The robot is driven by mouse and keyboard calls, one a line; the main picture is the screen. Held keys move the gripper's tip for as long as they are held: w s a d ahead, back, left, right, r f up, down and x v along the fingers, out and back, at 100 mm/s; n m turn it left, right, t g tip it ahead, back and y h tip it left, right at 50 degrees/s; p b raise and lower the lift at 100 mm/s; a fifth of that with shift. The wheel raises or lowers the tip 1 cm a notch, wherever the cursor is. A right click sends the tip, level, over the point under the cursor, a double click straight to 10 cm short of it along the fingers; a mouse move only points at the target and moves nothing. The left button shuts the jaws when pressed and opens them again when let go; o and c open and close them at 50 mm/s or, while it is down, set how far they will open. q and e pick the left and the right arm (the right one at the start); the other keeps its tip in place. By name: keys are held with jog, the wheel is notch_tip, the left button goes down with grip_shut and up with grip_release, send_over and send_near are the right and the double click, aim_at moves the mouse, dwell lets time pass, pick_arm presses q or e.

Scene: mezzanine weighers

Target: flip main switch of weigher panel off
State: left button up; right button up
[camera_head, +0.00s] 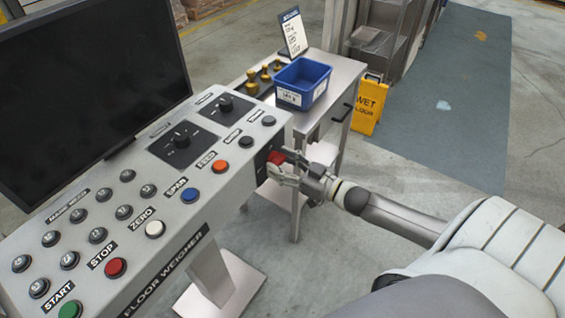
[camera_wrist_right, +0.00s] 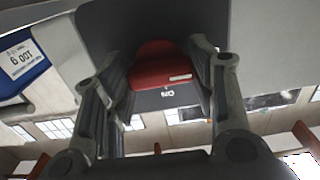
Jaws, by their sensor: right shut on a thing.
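The weigher panel (camera_head: 205,215) is a grey sloped console marked FLOOR WEIGHER. Its main switch (camera_head: 276,157) is a red handle on a dark plate at the panel's right end. My right gripper (camera_head: 278,167) is at that end, shut on the red handle and partly covering it. In the right wrist view the red switch (camera_wrist_right: 163,66) sits between the two fingers of the gripper (camera_wrist_right: 160,80). White lettering that looks like ON shows on the dark plate beside it. The handle's exact angle is hard to tell. My left gripper is not in view.
A dark monitor (camera_head: 90,75) stands behind the panel, which carries several buttons and two black knobs. A metal table (camera_head: 318,120) with a blue bin (camera_head: 303,82) and brass weights stands close behind my right gripper.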

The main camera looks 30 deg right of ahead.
dwell(0.5)
jog(key=o, duration=1)
jog(key=shift+v, duration=6)
